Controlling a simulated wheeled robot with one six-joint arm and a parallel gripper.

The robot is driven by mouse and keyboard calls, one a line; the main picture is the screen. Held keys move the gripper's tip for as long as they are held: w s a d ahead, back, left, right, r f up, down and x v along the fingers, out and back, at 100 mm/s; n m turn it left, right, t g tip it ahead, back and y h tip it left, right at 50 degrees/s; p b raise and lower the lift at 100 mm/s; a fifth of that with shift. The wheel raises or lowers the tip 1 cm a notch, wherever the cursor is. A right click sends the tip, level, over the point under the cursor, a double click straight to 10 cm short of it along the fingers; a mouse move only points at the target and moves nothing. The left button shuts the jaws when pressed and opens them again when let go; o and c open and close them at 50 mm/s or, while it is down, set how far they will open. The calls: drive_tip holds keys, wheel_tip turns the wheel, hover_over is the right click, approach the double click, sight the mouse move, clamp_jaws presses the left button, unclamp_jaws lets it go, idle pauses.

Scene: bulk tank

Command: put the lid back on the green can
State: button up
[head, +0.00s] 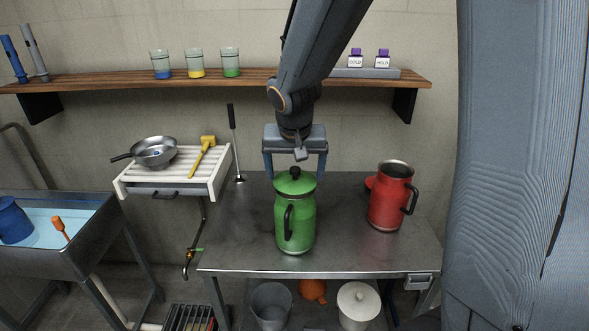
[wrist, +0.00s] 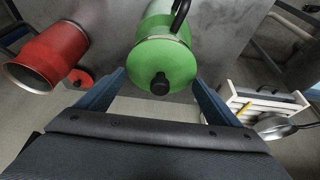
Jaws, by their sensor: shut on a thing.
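The green can (head: 296,228) stands upright on the metal table, its black handle toward the head camera. Its green lid (head: 296,184), with a black knob, is at the can's mouth; I cannot tell whether it is fully seated. My gripper (head: 297,177) comes from above with a finger on either side of the lid and is shut on it. In the wrist view, the lid (wrist: 163,62) shows between the fingertips of my gripper (wrist: 159,80), with the green can (wrist: 160,20) beyond it.
An open red can (head: 388,205) stands to the right on the table (head: 245,240), a red lid (wrist: 80,78) beside it. A slatted rack (head: 190,165) with a pan is at left. A shelf (head: 260,78) with jars runs behind. The table's front left is clear.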

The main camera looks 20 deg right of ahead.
sight(295, 187)
drive_tip(key=shift+f, duration=0.45)
drive_tip(key=o, duration=0.9)
drive_tip(key=shift+b+v, duration=0.75)
drive_tip(key=shift+v, duration=3.2)
drive_tip(key=s+f+n+g, duration=0.1)
drive_tip(key=s+f, duration=0.3)
drive_tip(key=s+f+n+g+y, duration=0.1)
drive_tip(key=s+f, duration=0.4)
drive_tip(key=s+f+n+g, duration=0.1)
drive_tip(key=s+f, duration=0.3)
drive_tip(key=s, duration=0.1)
drive_tip(key=shift+s+d+f+n, duration=0.2)
drive_tip(key=shift+d+f+n, duration=0.1)
drive_tip(key=shift+d+f, duration=0.1)
